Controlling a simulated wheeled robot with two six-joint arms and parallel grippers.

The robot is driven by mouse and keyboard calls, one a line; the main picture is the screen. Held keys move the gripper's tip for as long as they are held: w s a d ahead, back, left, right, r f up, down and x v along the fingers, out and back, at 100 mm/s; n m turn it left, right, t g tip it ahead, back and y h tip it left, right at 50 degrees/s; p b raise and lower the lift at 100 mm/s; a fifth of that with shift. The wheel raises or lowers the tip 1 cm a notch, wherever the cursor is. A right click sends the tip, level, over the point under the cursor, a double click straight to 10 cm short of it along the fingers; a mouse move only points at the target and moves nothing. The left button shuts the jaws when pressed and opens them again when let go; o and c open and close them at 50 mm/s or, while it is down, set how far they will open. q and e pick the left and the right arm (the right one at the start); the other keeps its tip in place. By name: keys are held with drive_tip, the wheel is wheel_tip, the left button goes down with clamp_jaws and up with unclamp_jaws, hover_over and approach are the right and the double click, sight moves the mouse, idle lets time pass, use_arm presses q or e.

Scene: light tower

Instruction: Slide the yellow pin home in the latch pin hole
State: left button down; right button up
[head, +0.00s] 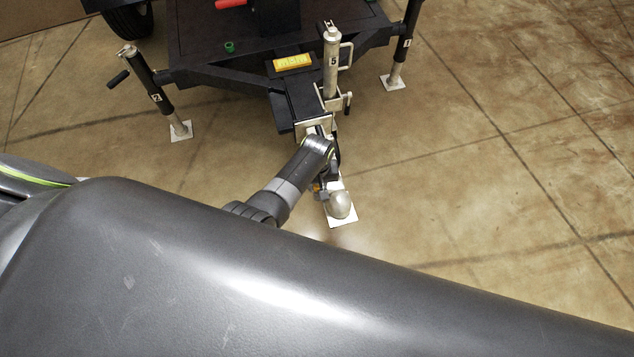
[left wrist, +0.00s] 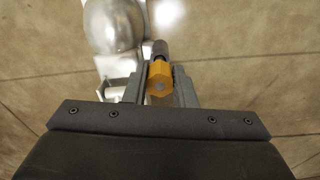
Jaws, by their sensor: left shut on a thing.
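The yellow pin (left wrist: 160,74) shows between the two fingers of my left gripper (left wrist: 160,92) in the left wrist view. The gripper is shut on it, and a dark grey end (left wrist: 160,48) sticks out beyond the yellow part. In the head view my left gripper (head: 322,187) is at the tower's front coupling, just beside the rounded silver coupler (head: 339,205). The silver coupler (left wrist: 113,25) also shows at the upper left of the wrist view. The latch pin hole cannot be made out. My right gripper is not in view.
The black trailer frame (head: 225,60) of the light tower stands behind, with jack 5 (head: 332,62) upright over the tongue. Jack 2 (head: 155,90) and jack 1 (head: 404,45) stand on white pads. A white plate (head: 345,221) lies under the coupler. The floor at right is clear.

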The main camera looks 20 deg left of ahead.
use_arm(q)
drive_tip(key=shift+f+b, duration=0.6)
drive_tip(key=shift+f, duration=0.2)
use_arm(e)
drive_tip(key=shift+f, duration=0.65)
use_arm(q)
drive_tip(key=c, duration=1.1)
unclamp_jaws()
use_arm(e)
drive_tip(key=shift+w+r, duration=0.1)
use_arm(q)
drive_tip(key=shift+r+p, duration=2.8)
drive_tip(key=shift+r, duration=5.95)
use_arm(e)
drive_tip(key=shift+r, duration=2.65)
